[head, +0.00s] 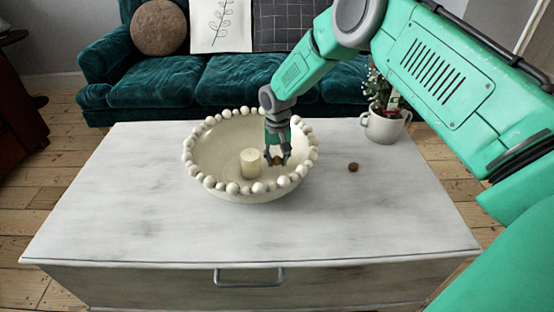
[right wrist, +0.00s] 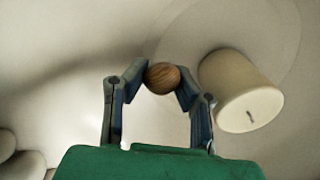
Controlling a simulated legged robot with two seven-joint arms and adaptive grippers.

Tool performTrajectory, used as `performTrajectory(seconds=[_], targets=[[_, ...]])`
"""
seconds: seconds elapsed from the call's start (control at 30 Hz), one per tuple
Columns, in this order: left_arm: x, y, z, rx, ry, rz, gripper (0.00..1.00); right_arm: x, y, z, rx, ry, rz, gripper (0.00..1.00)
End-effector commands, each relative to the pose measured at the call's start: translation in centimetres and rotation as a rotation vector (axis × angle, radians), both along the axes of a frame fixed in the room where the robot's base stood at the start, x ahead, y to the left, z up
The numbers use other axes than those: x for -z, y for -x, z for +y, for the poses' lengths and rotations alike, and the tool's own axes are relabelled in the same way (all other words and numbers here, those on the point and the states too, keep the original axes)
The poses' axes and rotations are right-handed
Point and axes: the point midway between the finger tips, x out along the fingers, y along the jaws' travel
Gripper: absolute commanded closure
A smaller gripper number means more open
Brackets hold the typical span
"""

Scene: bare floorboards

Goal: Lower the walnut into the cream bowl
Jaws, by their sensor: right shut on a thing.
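The cream bowl (head: 215,145) stands on the white table and has a rim of round beads. My right gripper (head: 277,160) reaches down inside the bowl, in its right part. It is shut on a brown walnut, which shows between the fingertips in the right wrist view (right wrist: 162,76) and is small in the head view. Whether the walnut touches the bowl's floor I cannot tell. A cream candle (head: 251,163) stands in the bowl just left of the gripper; it also shows in the right wrist view (right wrist: 240,92). My left gripper is not in view.
Another small brown nut (head: 353,167) lies on the table (head: 130,200) right of the bowl. The table's left and front are clear. A teal sofa (head: 155,82) stands behind.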

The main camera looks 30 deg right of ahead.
Motion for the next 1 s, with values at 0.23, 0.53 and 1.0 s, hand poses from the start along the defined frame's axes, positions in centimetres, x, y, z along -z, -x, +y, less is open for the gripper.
performTrajectory(seconds=[0.23,0.53,1.0], targets=[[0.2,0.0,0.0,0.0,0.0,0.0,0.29,0.4,0.0,0.0,0.0,0.0,0.0,0.89],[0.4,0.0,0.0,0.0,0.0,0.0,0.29,0.9,0.0,0.0,0.0,0.0,0.0,0.89],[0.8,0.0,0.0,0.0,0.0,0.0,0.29,1.6,0.0,0.0,0.0,0.0,0.0,0.89]])
